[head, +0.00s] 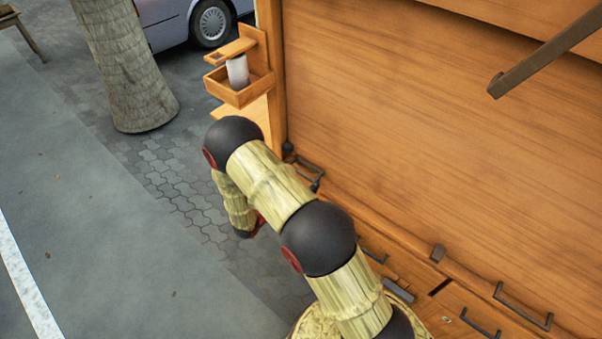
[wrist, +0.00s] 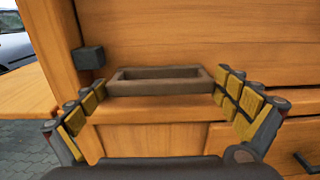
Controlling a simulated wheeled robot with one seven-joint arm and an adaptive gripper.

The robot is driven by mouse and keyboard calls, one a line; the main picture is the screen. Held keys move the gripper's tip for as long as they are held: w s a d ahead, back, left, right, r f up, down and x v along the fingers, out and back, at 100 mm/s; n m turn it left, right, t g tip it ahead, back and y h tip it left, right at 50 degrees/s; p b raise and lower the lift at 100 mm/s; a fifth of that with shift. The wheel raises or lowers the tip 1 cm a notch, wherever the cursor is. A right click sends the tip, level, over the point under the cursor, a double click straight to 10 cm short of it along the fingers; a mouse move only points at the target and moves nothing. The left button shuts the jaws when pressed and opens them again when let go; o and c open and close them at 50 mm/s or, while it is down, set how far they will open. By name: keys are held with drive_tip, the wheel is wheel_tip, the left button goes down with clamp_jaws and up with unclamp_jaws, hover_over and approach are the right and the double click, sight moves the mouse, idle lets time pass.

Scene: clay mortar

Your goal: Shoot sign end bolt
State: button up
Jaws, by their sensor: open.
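A dark brown rectangular loop handle (wrist: 155,89) lies level along a wooden ledge in the wrist view. A small dark block (wrist: 90,57) sits on the panel just left of it. My gripper (wrist: 162,84) is open, its yellow-padded fingers spread to either side of the loop, and it holds nothing. Whether the fingers touch the loop cannot be told. In the head view a dark loop handle (head: 307,173) and a knob (head: 287,148) show at the left foot of the wooden panel. My gripper is hidden behind my arm there. No sign can be made out.
A wooden shelf box (head: 236,95) with a pale cup (head: 238,71) hangs left of the large wooden panel (head: 430,120). A dark bar (head: 545,60) juts out upper right. Open pavement lies left.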

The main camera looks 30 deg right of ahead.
drive_tip(key=shift+c, duration=0.7)
drive_tip(key=c, duration=1.1)
drive_tip(key=shift+c, duration=0.4)
drive_tip(key=w, duration=0.1)
drive_tip(key=w+a, duration=0.1)
drive_tip(key=w, duration=0.1)
drive_tip(key=w+b, duration=0.1)
drive_tip(key=shift+w+a, duration=0.2)
drive_tip(key=shift+a, duration=0.15)
drive_tip(key=shift+w+r, duration=0.1)
drive_tip(key=shift+w, duration=0.1)
drive_tip(key=o, duration=1.3)
drive_tip(key=shift+w, duration=0.1)
drive_tip(key=shift+a, duration=0.15)
